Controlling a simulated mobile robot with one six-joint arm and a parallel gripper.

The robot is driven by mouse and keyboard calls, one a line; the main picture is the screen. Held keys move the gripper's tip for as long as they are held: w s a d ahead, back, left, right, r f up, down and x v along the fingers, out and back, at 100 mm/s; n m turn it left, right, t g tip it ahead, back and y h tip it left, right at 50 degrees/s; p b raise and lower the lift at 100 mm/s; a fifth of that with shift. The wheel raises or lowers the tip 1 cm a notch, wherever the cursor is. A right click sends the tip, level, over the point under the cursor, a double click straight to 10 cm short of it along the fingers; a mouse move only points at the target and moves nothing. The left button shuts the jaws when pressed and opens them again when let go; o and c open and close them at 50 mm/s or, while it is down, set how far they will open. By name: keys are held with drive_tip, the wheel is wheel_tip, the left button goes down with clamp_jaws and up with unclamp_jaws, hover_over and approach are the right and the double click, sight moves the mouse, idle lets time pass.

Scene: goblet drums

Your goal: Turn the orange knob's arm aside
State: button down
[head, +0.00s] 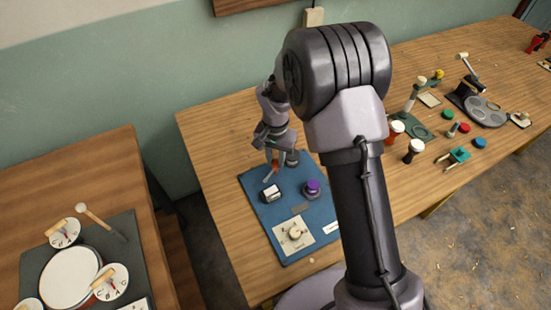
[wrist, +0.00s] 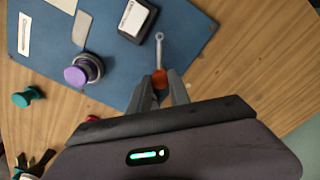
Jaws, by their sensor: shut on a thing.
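An orange piece (wrist: 156,91) is between the fingertips of my gripper (wrist: 160,82) in the wrist view. A thin grey arm (wrist: 159,52) ending in a small ring runs from it over the blue board (wrist: 192,35). My gripper is shut on the orange piece, which it partly hides. In the head view my gripper (head: 272,158) is at the far end of the blue board (head: 258,212), and the orange piece (head: 275,168) shows just below the fingers. I cannot tell how the orange piece is fixed.
A black block with a white top (wrist: 137,19) stands close left of the grey arm in the wrist view. A purple knob (wrist: 76,75) is further left. A dial card (head: 294,235) lies at the board's near end. Drums and other items (head: 415,132) stand on the right.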

sight(275, 162)
idle(0.4)
drive_tip(key=c, duration=1.2)
unclamp_jaws()
drive_tip(key=shift+r, duration=0.1)
wheel_tip(275, 162, up, 17)
drive_tip(key=p, duration=0.5)
drive_tip(key=shift+r+p, duration=0.15)
drive_tip(key=shift+p, duration=0.25)
